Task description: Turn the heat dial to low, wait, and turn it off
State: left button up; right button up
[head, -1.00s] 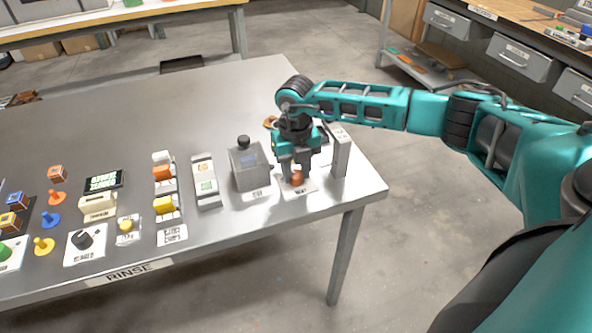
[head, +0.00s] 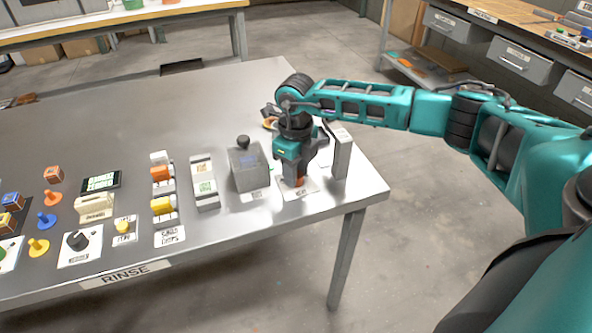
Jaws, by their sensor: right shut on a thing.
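The heat dial (head: 300,183) is a small orange knob on a white labelled plate (head: 304,192) near the right end of the steel table. My right gripper (head: 295,181) points down over it and is shut on it. The fingers and wrist hide most of the knob, so its pointer and setting cannot be read. My left gripper is not in view.
A grey box with a black knob (head: 248,169) stands just left of the dial. A grey upright post (head: 341,156) stands close to its right. A white panel (head: 204,184), coloured blocks and other knobs fill the left. The table's back is clear.

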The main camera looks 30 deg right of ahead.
jog(key=shift+r, duration=0.1)
dwell(0.3)
jog(key=o, duration=1)
jog(key=shift+o, duration=0.2)
notch_tip(320, 180, up, 13)
